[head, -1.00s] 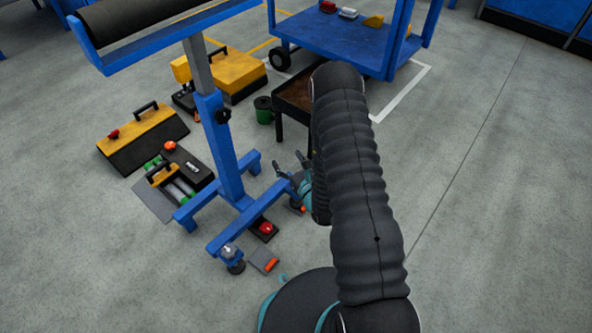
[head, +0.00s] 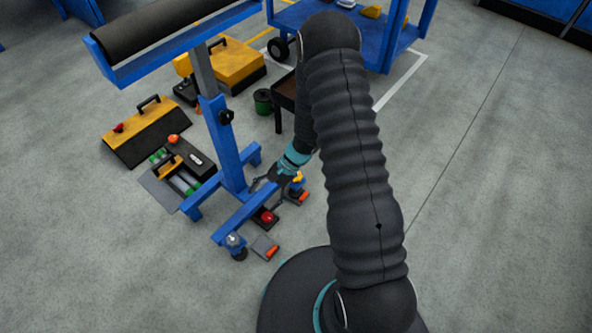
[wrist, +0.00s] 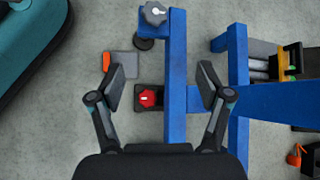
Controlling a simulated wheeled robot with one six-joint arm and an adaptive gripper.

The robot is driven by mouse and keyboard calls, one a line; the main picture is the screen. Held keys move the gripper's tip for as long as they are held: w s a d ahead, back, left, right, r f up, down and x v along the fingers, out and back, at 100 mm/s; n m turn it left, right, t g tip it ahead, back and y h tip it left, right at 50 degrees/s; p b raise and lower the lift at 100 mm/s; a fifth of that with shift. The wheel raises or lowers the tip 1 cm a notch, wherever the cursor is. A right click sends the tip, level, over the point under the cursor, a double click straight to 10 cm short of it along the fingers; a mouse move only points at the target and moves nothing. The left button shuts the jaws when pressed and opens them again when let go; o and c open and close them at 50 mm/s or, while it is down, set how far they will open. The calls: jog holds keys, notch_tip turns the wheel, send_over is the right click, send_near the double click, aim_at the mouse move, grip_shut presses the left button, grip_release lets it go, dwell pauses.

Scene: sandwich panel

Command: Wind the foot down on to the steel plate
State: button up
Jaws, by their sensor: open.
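A blue roller stand (head: 225,150) has a grey star knob (head: 234,240) at the near end of its lower bar. The knob also shows in the wrist view (wrist: 155,13). Below it is a round dark foot (head: 239,254), beside the bar end in the wrist view (wrist: 144,44). A grey steel plate (head: 261,243) with an orange end lies on the floor beside this foot; the wrist view shows it too (wrist: 122,66). My gripper (wrist: 160,82) is open and empty above the bar, away from the knob. In the head view my gripper (head: 268,190) is partly hidden by the arm.
A red knob on a dark base (head: 266,217) sits beside the bar. Another orange-ended piece (head: 303,197) lies behind. Toolboxes (head: 150,130) and an open tool tray (head: 178,180) stand left. A blue cart (head: 350,40) is behind. The floor at right is clear.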

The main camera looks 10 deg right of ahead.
jog(key=w+d+n+h+p, duration=0.2)
jog(key=w+d+n+h, duration=0.1)
jog(key=d+n+h, duration=0.3)
notch_tip(320, 180, up, 4)
jog(key=n+t+h+p, duration=0.2)
jog(key=n+t+h, duration=0.15)
jog(key=n, duration=0.25)
send_over(296, 178)
jog(key=w, duration=0.1)
jog(key=shift+y, duration=0.35)
notch_tip(296, 178, down, 14)
jog(key=shift+d+r, duration=0.15)
jog(key=shift+r, duration=0.1)
jog(key=shift+c, duration=0.3)
jog(key=c, duration=1.1)
